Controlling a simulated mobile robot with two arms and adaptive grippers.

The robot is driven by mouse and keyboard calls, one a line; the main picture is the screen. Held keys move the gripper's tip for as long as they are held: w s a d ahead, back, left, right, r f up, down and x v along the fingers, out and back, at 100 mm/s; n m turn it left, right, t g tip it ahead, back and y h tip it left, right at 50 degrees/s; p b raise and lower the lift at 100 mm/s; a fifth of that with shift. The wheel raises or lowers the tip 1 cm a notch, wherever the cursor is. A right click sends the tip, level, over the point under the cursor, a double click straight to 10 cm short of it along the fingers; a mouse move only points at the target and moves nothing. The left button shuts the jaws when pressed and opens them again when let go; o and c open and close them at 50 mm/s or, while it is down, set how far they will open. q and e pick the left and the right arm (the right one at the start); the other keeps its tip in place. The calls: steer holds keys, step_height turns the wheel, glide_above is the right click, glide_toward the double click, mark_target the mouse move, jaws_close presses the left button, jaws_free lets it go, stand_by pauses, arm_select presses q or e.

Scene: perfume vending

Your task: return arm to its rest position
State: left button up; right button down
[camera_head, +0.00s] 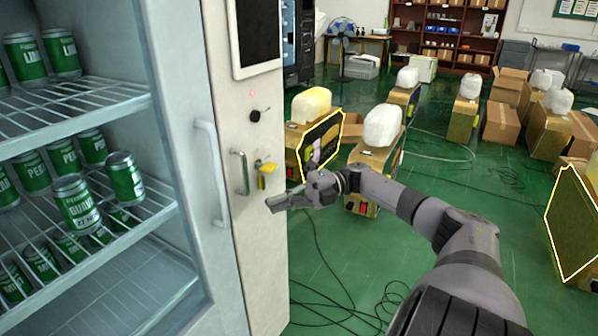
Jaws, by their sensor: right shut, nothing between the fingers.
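My right arm (435,215) reaches in from the lower right of the head view toward the front of the vending machine (222,275). My right gripper (280,200) is shut and empty, just right of and below a yellow tag or padlock (266,170) on the machine's front panel. I cannot tell if it touches the panel. My left gripper is not in view.
The machine's glass door has a long handle (210,172) and shows green cans (76,203) on wire shelves. Boxes with white containers (382,126) stand on the green floor behind my arm. Cables (335,285) lie on the floor below it.

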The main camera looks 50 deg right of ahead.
steer(key=v, duration=0.8)
